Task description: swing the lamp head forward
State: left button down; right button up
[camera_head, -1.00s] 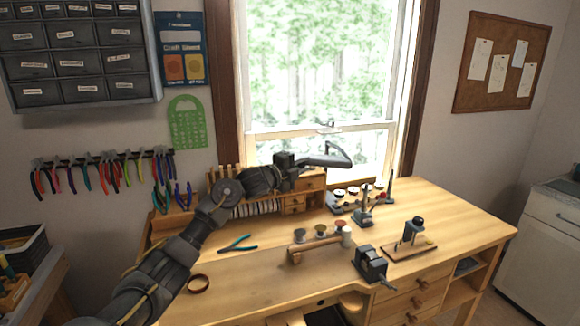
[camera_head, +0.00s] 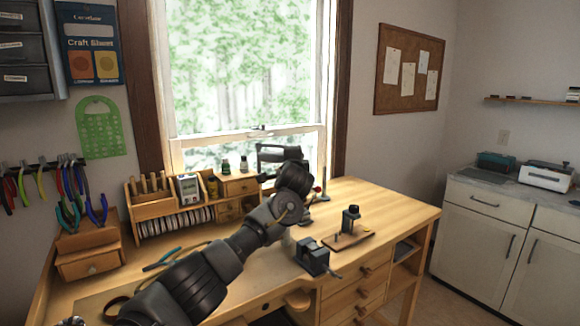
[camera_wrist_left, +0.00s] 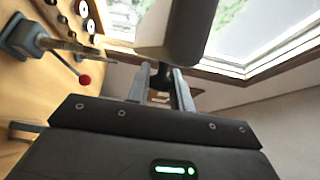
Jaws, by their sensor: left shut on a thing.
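My left gripper (camera_head: 282,154) is in front of the lower window, above the back of the workbench. The left wrist view shows its two fingers (camera_wrist_left: 160,82) shut on a dark, narrow part of the lamp. A smooth grey piece of the lamp head (camera_wrist_left: 185,30) stands just beyond the fingertips. In the head view my wrist and gripper cover most of the lamp, so its tilt cannot be told there. My right gripper is not in view.
A wooden organizer (camera_head: 150,215) stands at the back left of the workbench (camera_head: 385,208). A small dark vise (camera_head: 313,256) and a tool on a wooden board (camera_head: 349,240) are on the right. A red-balled rod (camera_wrist_left: 84,79) is near my left wrist.

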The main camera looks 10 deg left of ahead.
pick_arm(q)
jog(key=shift+w+d+f, duration=0.15)
jog(key=shift+d, duration=0.15)
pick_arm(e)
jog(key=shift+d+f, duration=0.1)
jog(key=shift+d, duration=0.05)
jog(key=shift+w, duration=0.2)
pick_arm(q)
jog(key=c, duration=1.3)
grip_release()
jog(key=s+d+b, duration=0.2)
jog(key=s+b, duration=0.2)
jog(key=s, duration=0.6)
jog(key=shift+s, duration=0.3)
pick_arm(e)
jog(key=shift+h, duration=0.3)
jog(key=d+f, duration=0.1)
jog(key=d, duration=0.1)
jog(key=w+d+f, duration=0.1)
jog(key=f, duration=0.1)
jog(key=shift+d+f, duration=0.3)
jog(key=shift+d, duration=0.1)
